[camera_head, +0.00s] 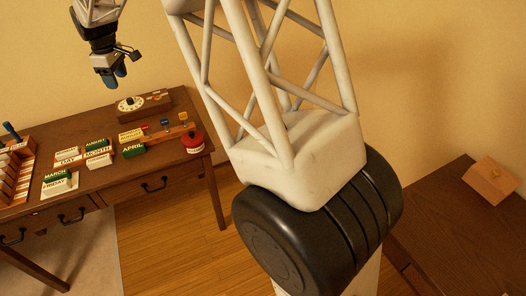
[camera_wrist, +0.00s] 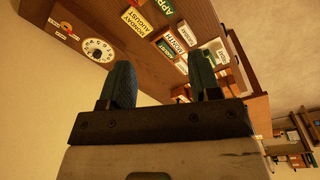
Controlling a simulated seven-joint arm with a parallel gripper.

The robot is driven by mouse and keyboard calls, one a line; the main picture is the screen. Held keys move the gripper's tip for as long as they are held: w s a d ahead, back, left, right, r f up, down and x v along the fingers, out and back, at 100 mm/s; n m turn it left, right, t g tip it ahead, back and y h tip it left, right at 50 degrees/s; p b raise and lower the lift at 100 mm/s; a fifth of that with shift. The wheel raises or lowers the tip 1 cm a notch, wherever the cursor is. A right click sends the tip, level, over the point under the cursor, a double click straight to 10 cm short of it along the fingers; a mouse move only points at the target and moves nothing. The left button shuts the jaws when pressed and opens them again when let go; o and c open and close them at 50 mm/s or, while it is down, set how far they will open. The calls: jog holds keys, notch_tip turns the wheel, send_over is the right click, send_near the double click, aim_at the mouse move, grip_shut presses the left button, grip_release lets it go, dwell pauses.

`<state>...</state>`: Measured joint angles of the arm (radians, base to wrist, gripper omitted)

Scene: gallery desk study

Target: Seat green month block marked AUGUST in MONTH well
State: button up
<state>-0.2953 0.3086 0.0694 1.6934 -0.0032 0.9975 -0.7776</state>
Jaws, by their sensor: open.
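A green block (camera_head: 95,142), its small lettering apparently AUGUST, lies on the desk just behind the white MONTH label (camera_head: 98,152); in the wrist view the block (camera_wrist: 165,49) is beside that label (camera_wrist: 176,41). I cannot tell whether the block lies in a well or on the desk top. A DAY label (camera_head: 68,160) is to the left. My gripper (camera_head: 114,80) hangs above the back of the desk, well clear of the blocks. In the wrist view its two blue fingers (camera_wrist: 163,82) are apart with nothing between them.
MARCH (camera_head: 55,175) and FRIDAY (camera_head: 58,187) blocks are front left.

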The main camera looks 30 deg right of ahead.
jog(key=s+d+r+m+t, duration=0.1)
jog(key=s+d+r+m, duration=0.25)
jog(key=s+d, duration=0.65)
jog(key=s+d+r+m, duration=0.3)
jog(key=s+d+r, duration=0.25)
jog(key=s, duration=0.85)
jog(key=s+d+f+m, duration=0.2)
jog(key=s+d, duration=0.1)
jog(key=s, duration=0.6)
jog(key=s+d+f+m, duration=0.2)
jog(key=s+d, duration=0.1)
jog(key=s, duration=0.7)
jog(key=s+d+f+m, duration=0.2)
jog(key=s+d, duration=0.1)
jog(key=s, duration=0.6)
jog(key=shift+s+d+t, duration=0.25)
jog(key=shift+d+t, duration=0.15)
